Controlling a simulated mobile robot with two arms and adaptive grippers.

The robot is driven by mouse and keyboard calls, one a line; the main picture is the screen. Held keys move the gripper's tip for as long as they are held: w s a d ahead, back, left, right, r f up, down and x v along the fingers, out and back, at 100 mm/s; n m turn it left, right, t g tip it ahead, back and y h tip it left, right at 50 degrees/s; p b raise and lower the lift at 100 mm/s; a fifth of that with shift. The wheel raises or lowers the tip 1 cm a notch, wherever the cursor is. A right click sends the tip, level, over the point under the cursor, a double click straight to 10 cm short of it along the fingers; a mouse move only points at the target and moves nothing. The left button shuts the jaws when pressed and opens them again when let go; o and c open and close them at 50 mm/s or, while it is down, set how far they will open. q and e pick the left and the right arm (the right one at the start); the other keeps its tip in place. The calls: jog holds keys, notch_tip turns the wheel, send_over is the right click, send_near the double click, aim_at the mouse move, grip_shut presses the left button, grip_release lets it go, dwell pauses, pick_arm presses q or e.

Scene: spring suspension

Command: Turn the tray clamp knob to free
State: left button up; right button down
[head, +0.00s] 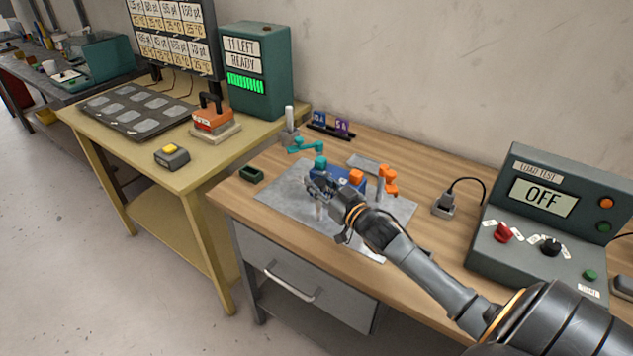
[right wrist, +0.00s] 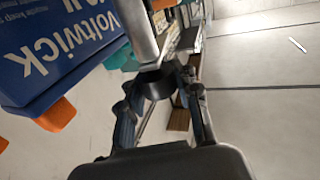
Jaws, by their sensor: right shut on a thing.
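My right gripper (head: 322,186) reaches in over the grey metal tray plate (head: 270,203) on the wooden bench. In the right wrist view its two fingers (right wrist: 160,86) are closed on a black knob (right wrist: 156,80), which sits at the end of a grey metal post (right wrist: 137,30). A blue Voltwick box (right wrist: 60,45) with orange parts is beside the post; it also shows in the head view (head: 345,183), partly hidden by my gripper. The knob is hidden behind my gripper in the head view, and its free or locked marking cannot be read. My left gripper is not in view.
Teal (head: 306,146) and orange (head: 389,178) clamp arms stand around the plate. A dark green small tray (head: 251,174) lies at left. The load test console (head: 545,205) reads OFF at right. The yellow table (head: 85,135) stands further left.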

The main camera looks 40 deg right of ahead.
jog(key=shift+s+f, duration=0.15)
jog(key=shift+f, duration=0.55)
jog(key=c, duration=1.2)
grip_release()
jog(key=shift+o, duration=1.2)
jog(key=shift+s+r, duration=0.15)
jog(key=shift+s, duration=0.05)
jog(key=shift+d+r, duration=0.1)
jog(key=shift+r, duration=0.2)
jog(key=s, duration=1.2)
jog(key=shift+d, duration=0.15)
